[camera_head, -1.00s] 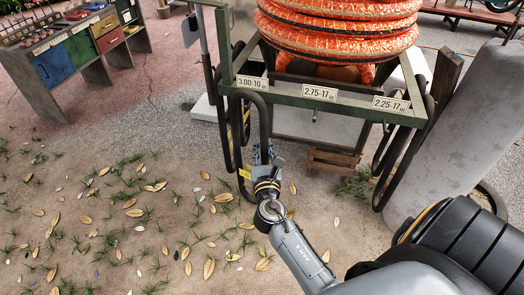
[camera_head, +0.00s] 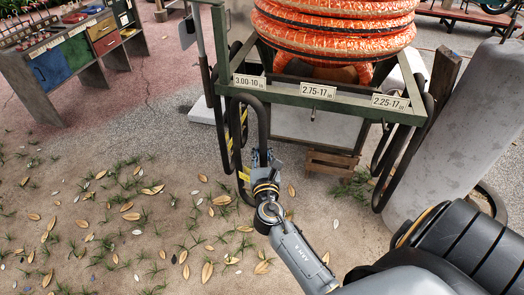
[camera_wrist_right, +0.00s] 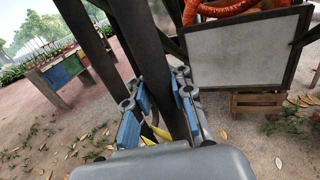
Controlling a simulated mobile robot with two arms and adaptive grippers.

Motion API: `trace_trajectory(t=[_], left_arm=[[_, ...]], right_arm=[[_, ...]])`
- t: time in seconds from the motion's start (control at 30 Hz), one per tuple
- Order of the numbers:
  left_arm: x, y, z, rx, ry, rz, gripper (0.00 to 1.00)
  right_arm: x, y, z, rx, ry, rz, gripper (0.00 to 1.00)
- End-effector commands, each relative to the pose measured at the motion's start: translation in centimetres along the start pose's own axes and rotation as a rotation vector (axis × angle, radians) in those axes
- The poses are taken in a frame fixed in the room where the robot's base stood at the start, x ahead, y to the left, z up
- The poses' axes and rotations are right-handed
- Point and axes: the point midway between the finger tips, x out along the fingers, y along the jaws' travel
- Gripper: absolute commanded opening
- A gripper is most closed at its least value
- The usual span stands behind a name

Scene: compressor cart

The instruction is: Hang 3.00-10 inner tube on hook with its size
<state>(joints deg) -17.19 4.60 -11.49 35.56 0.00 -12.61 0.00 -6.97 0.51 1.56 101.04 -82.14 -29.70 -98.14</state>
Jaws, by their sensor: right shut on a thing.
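My right gripper (camera_head: 262,160) is below the left end of a green metal rack (camera_head: 345,103). It is shut on a black inner tube (camera_head: 264,122), which arches up to just below the "3.00-10" label (camera_head: 249,81). In the right wrist view the thick tube (camera_wrist_right: 153,65) stands between the blue-padded fingers (camera_wrist_right: 160,105). The hook at this label is hidden, so I cannot tell whether the tube is on it. Other labels read "2.75-17" (camera_head: 318,90) and "2.25-17" (camera_head: 390,102). My left gripper is out of view.
Orange ribbed coils (camera_head: 335,25) sit on the rack. Black tubes (camera_head: 407,155) hang at its right end. A wooden crate (camera_head: 331,165) is beneath, and a grey slab (camera_head: 455,125) stands at right. A colored drawer bench (camera_head: 55,65) is at far left. The leafy ground at left is open.

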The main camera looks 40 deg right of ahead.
Motion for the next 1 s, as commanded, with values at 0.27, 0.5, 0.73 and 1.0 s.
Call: trace_trajectory(t=[0.27,0.5,0.73,1.0], left_arm=[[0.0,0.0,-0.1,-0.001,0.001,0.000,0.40],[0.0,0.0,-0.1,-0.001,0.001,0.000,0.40],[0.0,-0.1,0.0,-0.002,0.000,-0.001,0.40],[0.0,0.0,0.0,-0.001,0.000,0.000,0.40]], right_arm=[[0.0,0.0,0.1,0.001,-0.001,0.000,0.42],[0.0,0.0,0.0,0.000,0.000,0.000,0.48],[-1.1,0.0,-0.2,-0.002,0.003,0.001,0.48],[-6.6,-0.1,-0.1,0.000,0.004,0.000,0.48]])
